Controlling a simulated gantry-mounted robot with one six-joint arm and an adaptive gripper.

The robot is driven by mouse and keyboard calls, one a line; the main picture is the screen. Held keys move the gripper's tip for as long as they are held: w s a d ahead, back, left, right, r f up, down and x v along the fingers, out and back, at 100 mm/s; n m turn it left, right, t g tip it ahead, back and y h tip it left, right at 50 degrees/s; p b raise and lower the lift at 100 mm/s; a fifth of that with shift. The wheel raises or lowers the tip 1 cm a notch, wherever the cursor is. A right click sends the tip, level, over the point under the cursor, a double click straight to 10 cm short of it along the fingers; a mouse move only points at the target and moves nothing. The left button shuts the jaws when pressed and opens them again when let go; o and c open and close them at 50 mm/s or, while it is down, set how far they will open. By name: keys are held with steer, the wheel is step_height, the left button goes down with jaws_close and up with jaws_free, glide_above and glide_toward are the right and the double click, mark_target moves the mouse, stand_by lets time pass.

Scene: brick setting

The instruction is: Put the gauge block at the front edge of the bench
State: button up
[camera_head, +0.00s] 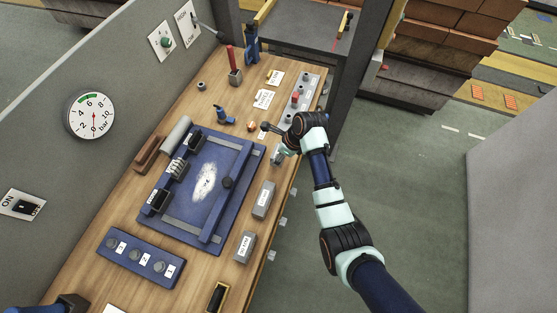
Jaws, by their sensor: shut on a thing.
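My gripper (278,157) is over the right side of the wooden bench (198,103), just right of the blue fixture's upper corner. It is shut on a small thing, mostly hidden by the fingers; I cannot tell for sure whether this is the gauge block. Two grey labelled blocks lie along the bench's right edge: one (260,211) below my gripper in the picture, the other (241,255) further down. Their labels are too small to read. I cannot tell whether the held thing touches the bench.
A blue fixture plate (230,145) fills the bench's middle. A blue strip with several knobs (150,270) lies at lower left. A grey block with coloured buttons (307,88) and a blue tool (224,115) stand further up. Clips (283,221) line the right edge.

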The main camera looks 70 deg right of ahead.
steer(key=shift+f+b, duration=0.55)
steer(key=shift+f, duration=1.55)
steer(key=shift+f, duration=0.1)
steer(key=o, duration=1.3)
steer(key=shift+c, duration=0.2)
steer(key=p+v, duration=0.3)
steer(key=v, duration=0.9)
